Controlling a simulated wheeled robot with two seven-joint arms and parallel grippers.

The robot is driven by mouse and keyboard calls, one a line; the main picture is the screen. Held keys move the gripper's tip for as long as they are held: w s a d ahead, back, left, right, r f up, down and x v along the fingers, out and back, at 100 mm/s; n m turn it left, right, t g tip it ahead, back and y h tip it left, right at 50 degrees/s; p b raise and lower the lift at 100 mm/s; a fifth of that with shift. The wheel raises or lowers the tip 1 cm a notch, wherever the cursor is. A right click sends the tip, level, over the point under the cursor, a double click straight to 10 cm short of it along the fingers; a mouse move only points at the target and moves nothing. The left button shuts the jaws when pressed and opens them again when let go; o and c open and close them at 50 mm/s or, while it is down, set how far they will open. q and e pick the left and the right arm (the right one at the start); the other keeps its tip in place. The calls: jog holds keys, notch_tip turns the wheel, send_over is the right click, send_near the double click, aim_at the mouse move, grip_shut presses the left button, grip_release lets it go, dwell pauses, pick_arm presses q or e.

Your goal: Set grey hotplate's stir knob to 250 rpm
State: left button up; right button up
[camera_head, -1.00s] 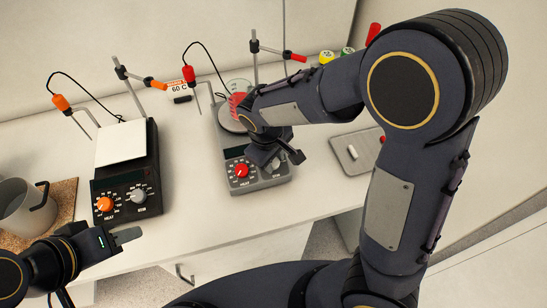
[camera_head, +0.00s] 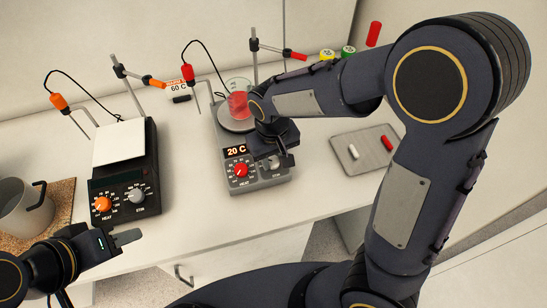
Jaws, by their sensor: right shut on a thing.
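The grey hotplate (camera_head: 226,184) stands in the middle of the bench. Its lit display (camera_head: 236,151) reads 20 C. Its red heat knob (camera_head: 240,170) is at the front left of the panel. The grey stir knob (camera_head: 276,163) is at the front right, partly covered by my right gripper (camera_head: 280,160). The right gripper points down and is shut on this knob; its fingertips are mostly hidden and the rpm marks cannot be read. A beaker of red liquid (camera_head: 238,103) stands on the round plate. My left gripper (camera_head: 128,237) is low at the left, away from it.
A black hotplate (camera_head: 124,181) with an orange knob and a grey knob stands to the left. A metal mug (camera_head: 18,205) is on a cork mat. A grey tray (camera_head: 365,162) with a white and a red bar lies at right. Clamp stands rise behind.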

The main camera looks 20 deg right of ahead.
aim_at(274, 164)
jog(key=shift+m, duration=0.3)
jog(key=o, duration=1)
jog(key=shift+c, duration=0.2)
jog(key=r, duration=0.8)
jog(key=shift+s, duration=0.25)
jog(key=s+d+m+t+y, duration=0.1)
jog(key=s+d, duration=0.3)
jog(key=s, duration=0.4)
jog(key=s+d+r+m+t+y, duration=0.1)
jog(key=s+d+t+y, duration=0.2)
jog(key=s, duration=0.5)
jog(key=shift+d+r+m+t, duration=0.2)
jog(key=shift+d+m+t, duration=0.25)
jog(key=shift+d, duration=0.7)
